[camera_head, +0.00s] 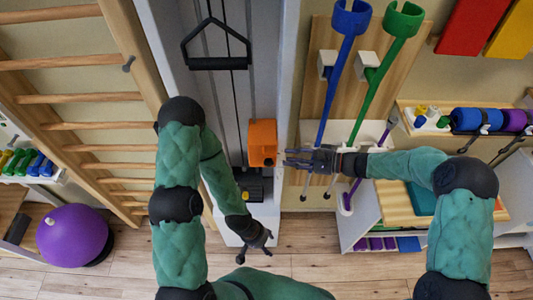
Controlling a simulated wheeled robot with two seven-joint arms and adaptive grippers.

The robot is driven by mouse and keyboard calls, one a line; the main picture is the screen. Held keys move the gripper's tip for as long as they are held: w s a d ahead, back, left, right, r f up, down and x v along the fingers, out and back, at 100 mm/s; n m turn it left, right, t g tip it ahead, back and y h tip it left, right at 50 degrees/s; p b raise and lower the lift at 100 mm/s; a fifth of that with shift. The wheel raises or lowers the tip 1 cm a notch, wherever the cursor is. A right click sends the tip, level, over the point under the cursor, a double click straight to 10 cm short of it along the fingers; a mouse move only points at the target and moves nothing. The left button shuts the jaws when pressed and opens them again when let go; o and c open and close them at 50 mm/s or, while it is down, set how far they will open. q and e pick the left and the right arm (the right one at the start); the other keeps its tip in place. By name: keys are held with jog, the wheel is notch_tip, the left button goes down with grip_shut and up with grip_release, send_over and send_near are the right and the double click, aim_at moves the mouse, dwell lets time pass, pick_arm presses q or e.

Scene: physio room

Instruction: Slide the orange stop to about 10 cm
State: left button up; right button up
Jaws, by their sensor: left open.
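The orange stop (262,143) is a block on the right side of a tall grey and white column, with a small dark knob at its lower right. My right gripper (289,158) comes in from the right, with its fingertips close to the stop's right side. I cannot tell whether they touch it or whether the jaws are open. My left gripper (256,250) is open and empty, low in front of the column's foot and below the stop. No readable scale shows beside the stop.
A black triangular handle (216,62) hangs on the column above. Wooden wall bars (80,97) stand at the left, with a purple ball (74,234) on the floor. Blue (340,75) and green (385,75) crutches and a shelf unit (350,226) are at the right.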

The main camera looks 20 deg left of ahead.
aim_at(271, 156)
jog(key=p+x, duration=0.1)
jog(key=x, duration=0.8)
jog(key=shift+a, duration=0.15)
jog(key=shift+f, duration=0.1)
grip_shut()
